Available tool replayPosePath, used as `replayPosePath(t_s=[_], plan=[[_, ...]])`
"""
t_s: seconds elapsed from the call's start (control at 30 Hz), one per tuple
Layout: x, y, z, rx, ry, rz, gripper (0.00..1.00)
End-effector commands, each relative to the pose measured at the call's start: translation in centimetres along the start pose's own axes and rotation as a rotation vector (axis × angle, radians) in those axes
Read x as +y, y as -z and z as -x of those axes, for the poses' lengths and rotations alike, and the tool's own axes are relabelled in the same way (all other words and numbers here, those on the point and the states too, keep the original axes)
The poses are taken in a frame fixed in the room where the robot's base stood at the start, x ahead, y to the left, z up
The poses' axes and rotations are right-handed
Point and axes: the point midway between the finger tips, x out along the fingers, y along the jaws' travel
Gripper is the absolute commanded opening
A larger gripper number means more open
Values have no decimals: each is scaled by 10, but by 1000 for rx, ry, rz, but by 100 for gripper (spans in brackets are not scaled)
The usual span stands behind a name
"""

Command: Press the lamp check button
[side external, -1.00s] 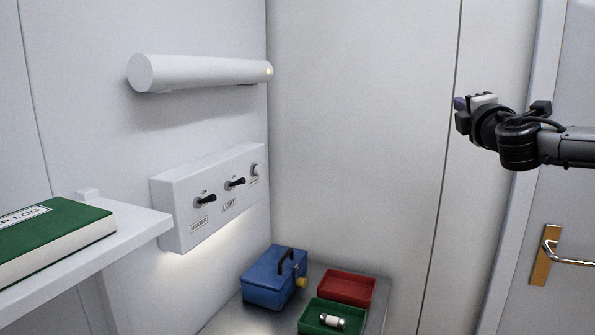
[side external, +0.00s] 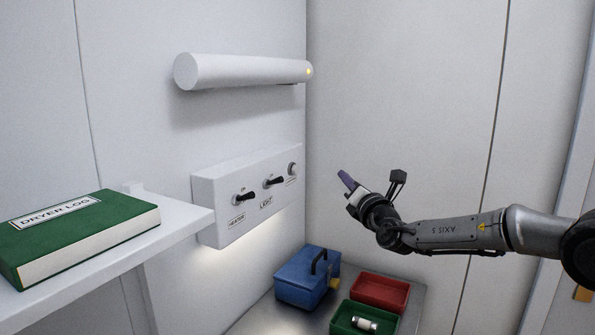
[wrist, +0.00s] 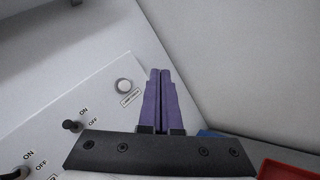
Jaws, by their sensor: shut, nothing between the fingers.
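A white panel box (side external: 215,205) is on the left wall, with a heater switch (side external: 245,197), a light switch (side external: 274,181) and a round button (side external: 292,168) at its right end. In the wrist view the round pale button (wrist: 124,86) has a small label (wrist: 130,98) below it, too small to read surely. My gripper (side external: 343,177) is to the right of the panel, its purple fingers pointing up and left, apart from the button. In the wrist view my gripper (wrist: 160,75) is shut and empty, its fingertips to the right of the button.
A white tube lamp (side external: 245,72) is on the wall above the panel. A shelf (side external: 190,215) with a green log book (side external: 80,240) juts out at left. Below are a blue box (side external: 305,278), a red tray (side external: 380,290) and a green tray (side external: 345,325) holding a small cylinder (side external: 364,323).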

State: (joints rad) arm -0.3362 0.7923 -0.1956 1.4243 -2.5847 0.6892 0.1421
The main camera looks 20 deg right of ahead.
Motion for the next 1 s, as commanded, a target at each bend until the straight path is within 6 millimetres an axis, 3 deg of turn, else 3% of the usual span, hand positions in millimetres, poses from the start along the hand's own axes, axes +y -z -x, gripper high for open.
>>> replayPosePath(t_s=[0.57, 1.0], plan=[[4, 10, -3, 9, -2, -1, 0], [32, 38, -39, 9, -3, -2, 0]])
